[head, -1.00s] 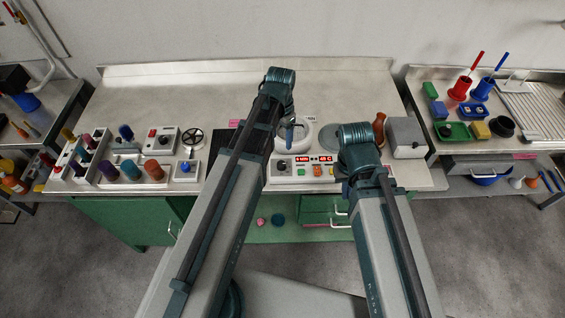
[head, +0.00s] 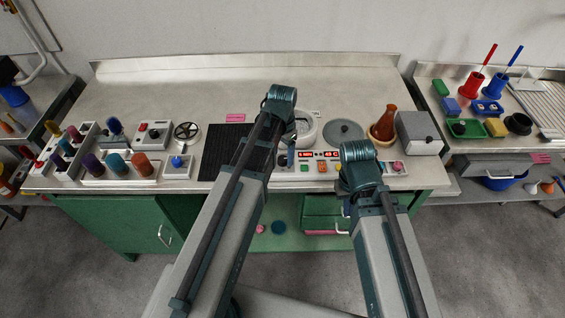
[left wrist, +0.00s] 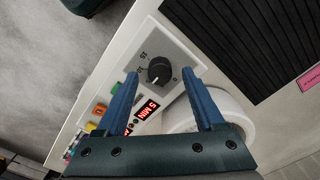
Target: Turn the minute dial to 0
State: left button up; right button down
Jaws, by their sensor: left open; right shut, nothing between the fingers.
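The minute dial is a round black knob (left wrist: 158,70) on a light panel, with a pale pointer mark and small scale markings beside it. My left gripper (left wrist: 160,76) is open, with one blue finger on each side of the dial in the left wrist view. Gaps show between the fingers and the knob; the height above it is hard to judge. The red display (left wrist: 147,108) beside it seems to read 5 MIN. In the head view, my left gripper (head: 290,156) hangs over the left end of the control panel (head: 300,169). My right gripper's fingers are hidden behind my right arm.
Coloured buttons (left wrist: 98,111) lie along the panel. A white ring-shaped device (head: 306,124) stands close behind it, and a black ribbed mat (head: 222,150) lies to the left. A brown flask (head: 384,124) and grey box (head: 418,132) stand right. The bench's back is clear.

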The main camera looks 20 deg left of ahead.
pick_arm(q)
jog(key=shift+f+b, duration=0.3)
jog(key=shift+f, duration=0.3)
pick_arm(e)
jog(key=shift+f, duration=0.6)
pick_arm(q)
jog(key=shift+r, duration=0.1)
grip_shut()
